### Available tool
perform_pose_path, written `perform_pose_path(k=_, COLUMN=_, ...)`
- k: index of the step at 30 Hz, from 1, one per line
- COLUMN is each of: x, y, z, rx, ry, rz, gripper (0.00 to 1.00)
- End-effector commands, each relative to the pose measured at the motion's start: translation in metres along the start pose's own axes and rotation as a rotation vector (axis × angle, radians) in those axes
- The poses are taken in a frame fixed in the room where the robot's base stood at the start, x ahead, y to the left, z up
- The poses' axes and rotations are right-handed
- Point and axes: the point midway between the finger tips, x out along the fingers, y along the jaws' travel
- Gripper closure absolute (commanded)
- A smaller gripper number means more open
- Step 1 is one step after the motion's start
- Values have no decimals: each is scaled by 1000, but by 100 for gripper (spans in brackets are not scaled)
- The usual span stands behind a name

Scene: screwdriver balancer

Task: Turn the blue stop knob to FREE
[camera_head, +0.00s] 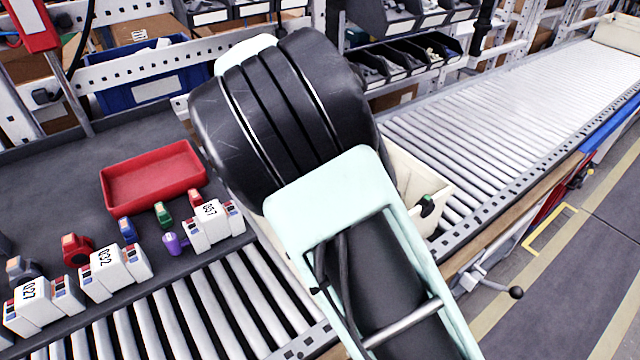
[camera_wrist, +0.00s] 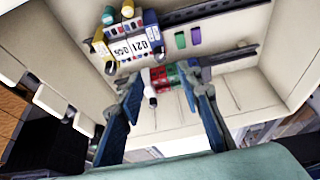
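In the wrist view my gripper (camera_wrist: 166,82) shows two blue fingers spread apart with a clear gap and nothing held between them. Beyond the fingertips is a cream box-like interior. I cannot make out a blue stop knob or any FREE marking for sure in either view. A small dark blue part (camera_wrist: 150,18) sits by the numbered white modules (camera_wrist: 138,42). In the head view my arm covers the centre and hides my gripper.
A red tray (camera_head: 152,177) and numbered white modules (camera_head: 115,272) with small coloured parts stand on the dark bench at left. A roller conveyor (camera_head: 500,105) runs to the upper right. A cream bin (camera_head: 425,180) shows partly behind my arm. Shelves with bins line the back.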

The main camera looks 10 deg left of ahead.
Motion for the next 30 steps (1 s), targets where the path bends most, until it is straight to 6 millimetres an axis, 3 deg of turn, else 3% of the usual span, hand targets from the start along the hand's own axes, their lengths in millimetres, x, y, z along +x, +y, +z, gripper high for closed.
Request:
perform_pose_path(k=3, x=-17, y=-1, z=0, rx=-1, ry=1, rz=-3, gripper=67)
perform_pose_path(k=7, x=-26, y=0, z=0, rx=-1, ry=0, rz=0, gripper=67)
perform_pose_path(k=23, x=-28, y=2, z=-4, rx=-3, ry=3, rz=0, gripper=67)
perform_pose_path(k=26, x=-31, y=14, z=-20, rx=-21, ry=15, rz=4, gripper=67)
perform_pose_path(k=30, x=-39, y=52, z=-69, rx=-90, ry=54, rz=14, gripper=67)
